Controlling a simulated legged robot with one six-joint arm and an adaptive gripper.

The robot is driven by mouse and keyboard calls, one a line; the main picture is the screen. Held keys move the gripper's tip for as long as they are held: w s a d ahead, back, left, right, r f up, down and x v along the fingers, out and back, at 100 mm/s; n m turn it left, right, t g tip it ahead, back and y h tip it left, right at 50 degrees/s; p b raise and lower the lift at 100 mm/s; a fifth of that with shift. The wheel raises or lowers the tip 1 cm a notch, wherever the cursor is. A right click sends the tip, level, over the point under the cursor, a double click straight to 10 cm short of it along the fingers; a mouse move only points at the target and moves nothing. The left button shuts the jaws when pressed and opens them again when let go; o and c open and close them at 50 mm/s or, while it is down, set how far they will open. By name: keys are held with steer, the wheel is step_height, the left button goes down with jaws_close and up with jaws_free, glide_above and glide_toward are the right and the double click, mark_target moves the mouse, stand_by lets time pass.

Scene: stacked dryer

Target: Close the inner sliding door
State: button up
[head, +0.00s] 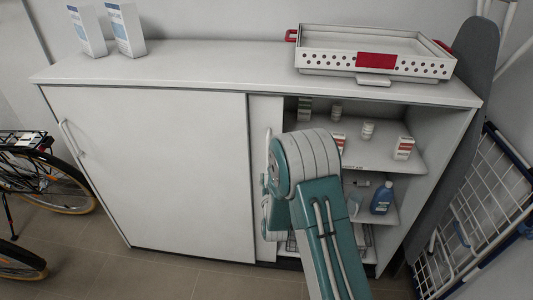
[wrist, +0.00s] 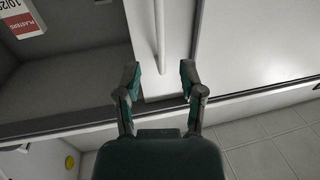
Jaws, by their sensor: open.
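The inner sliding door (head: 263,108) shows in the head view as a narrow white strip beside the outer door's right edge; the rest of it is behind the outer door. In the wrist view the inner door (wrist: 178,40) is a pale strip carrying a slim white vertical handle (wrist: 160,30). My gripper (wrist: 161,70) is open, its dark fingers on either side of the handle's lower end in the picture. I cannot tell whether they touch it.
The outer door (head: 160,170) covers the cabinet's left part. The right part is open, with shelves (head: 375,150) holding small boxes and a blue bottle (head: 382,197). A tray (head: 340,62) stands on top. A bicycle (head: 45,180) is left, a drying rack (head: 475,215) right.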

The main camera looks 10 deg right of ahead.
steer(key=w, duration=0.7)
steer(key=w+d, duration=0.1)
steer(key=w, duration=0.2)
steer(key=shift+w+d, duration=0.1)
steer(key=shift+w, duration=0.2)
jaws_close()
